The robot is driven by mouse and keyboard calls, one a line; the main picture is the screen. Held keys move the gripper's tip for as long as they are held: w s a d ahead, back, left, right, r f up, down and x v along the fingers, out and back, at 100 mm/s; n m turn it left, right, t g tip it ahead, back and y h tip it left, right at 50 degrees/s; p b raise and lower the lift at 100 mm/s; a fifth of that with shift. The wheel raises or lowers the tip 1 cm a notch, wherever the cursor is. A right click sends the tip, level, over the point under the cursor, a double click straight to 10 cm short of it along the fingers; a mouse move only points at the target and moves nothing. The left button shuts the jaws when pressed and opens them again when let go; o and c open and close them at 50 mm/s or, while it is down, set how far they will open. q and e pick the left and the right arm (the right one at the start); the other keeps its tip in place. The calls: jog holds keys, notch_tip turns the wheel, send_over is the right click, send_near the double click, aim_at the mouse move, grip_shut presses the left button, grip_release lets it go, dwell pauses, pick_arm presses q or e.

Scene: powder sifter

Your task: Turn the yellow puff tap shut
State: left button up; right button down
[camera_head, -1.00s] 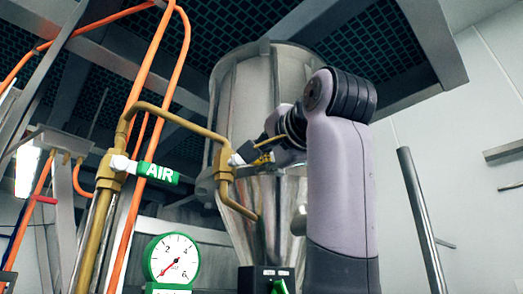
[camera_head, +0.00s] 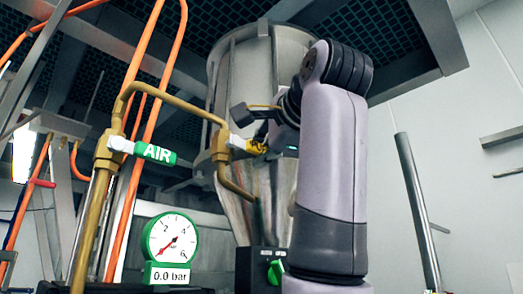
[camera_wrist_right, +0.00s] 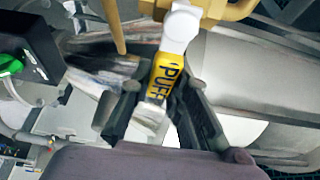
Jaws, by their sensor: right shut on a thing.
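The yellow puff tap (camera_head: 255,147) sits on the brass pipe in front of the steel hopper. Its white stem joins the brass fitting and its handle points right in the head view, partly hidden by my gripper. In the right wrist view the yellow handle, marked "PUFF" (camera_wrist_right: 167,78), lies lengthwise between the dark fingers of my right gripper (camera_wrist_right: 160,106). The right gripper (camera_head: 261,128) is shut on the handle. My left gripper is in neither view now.
The green "AIR" tap (camera_head: 155,152) is on the brass pipe at left. A pressure gauge (camera_head: 171,238) below reads 0.0 bar. The steel hopper (camera_head: 240,80) stands behind my arm. A black box with a green knob (camera_head: 275,270) is below; orange hoses (camera_head: 150,60) run at left.

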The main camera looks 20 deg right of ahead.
jog(key=c, duration=1.5)
grip_release()
jog(key=shift+d, duration=0.1)
jog(key=s, duration=0.7)
jog(key=shift+s+a, duration=0.25)
jog(key=shift+s, duration=0.1)
jog(key=shift+w, duration=0.15)
